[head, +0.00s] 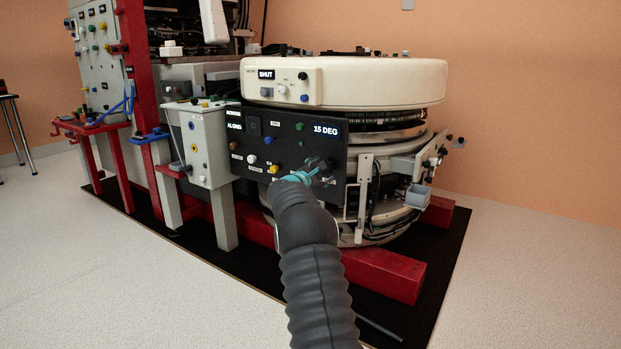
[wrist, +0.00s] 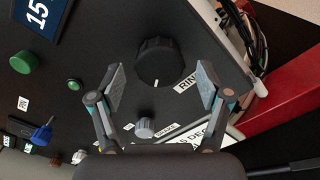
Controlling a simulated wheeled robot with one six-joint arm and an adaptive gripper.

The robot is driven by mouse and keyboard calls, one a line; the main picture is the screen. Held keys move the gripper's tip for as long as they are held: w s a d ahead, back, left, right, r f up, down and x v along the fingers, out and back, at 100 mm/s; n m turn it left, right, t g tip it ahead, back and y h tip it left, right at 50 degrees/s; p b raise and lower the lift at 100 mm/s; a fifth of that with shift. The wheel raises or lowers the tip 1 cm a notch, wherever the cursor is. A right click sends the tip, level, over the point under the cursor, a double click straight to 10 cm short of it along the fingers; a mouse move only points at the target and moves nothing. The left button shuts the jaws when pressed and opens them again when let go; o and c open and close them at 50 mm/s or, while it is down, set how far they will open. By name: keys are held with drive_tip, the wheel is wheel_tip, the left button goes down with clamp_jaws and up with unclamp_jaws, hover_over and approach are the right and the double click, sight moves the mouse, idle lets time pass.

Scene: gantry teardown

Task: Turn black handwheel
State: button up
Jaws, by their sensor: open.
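The black handwheel (wrist: 161,62) is a dark ribbed knob with a short white mark on its near edge. It sits on a dark panel (head: 262,130), beside a white label whose visible letters read "RIN". My gripper (wrist: 161,78) is open, with one finger on each side of the handwheel and a visible gap at both sides. Whether the fingertips reach its depth I cannot tell. In the head view my gripper (head: 316,172) is at the panel's lower right, and I cannot clearly make out the handwheel there. The panel display (head: 325,130) reads "15 DEG".
A small grey knob (wrist: 145,128) lies between the fingers, nearer the palm. A green button (wrist: 24,62) and a blue key-like knob (wrist: 42,134) are to the left. Cables (wrist: 248,35) and a red beam (wrist: 288,100) are to the right. The floor at front right is clear.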

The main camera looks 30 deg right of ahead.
drive_tip(key=v, duration=1)
drive_tip(key=s+f+m+g+y, duration=0.35)
drive_tip(key=s+f, duration=0.25)
drive_tip(key=f, duration=0.4)
drive_tip(key=s+a+f+m+g+y+p, duration=0.1)
drive_tip(key=s+a+f+m+g+y, duration=0.2)
drive_tip(key=s+a, duration=0.55)
drive_tip(key=s+a+r+m+t+y+p, duration=0.1)
drive_tip(key=s+a+r+m+y+p, duration=0.1)
drive_tip(key=s+a+r, duration=0.4)
drive_tip(key=s+a+r+m+t+y+p, duration=0.2)
drive_tip(key=s+a+r+y+p, duration=0.2)
drive_tip(key=s+a, duration=0.9)
drive_tip(key=s+a+r+m+t+y+p, duration=0.2)
drive_tip(key=s+a+r+m+y+p, duration=0.1)
drive_tip(key=s+a+r, duration=0.6)
drive_tip(key=s+a+y, duration=0.1)
drive_tip(key=s, duration=0.3)
drive_tip(key=shift+s+a+r+p, duration=0.25)
drive_tip(key=shift+a+p, duration=0.05)
drive_tip(key=shift+p, duration=0.05)
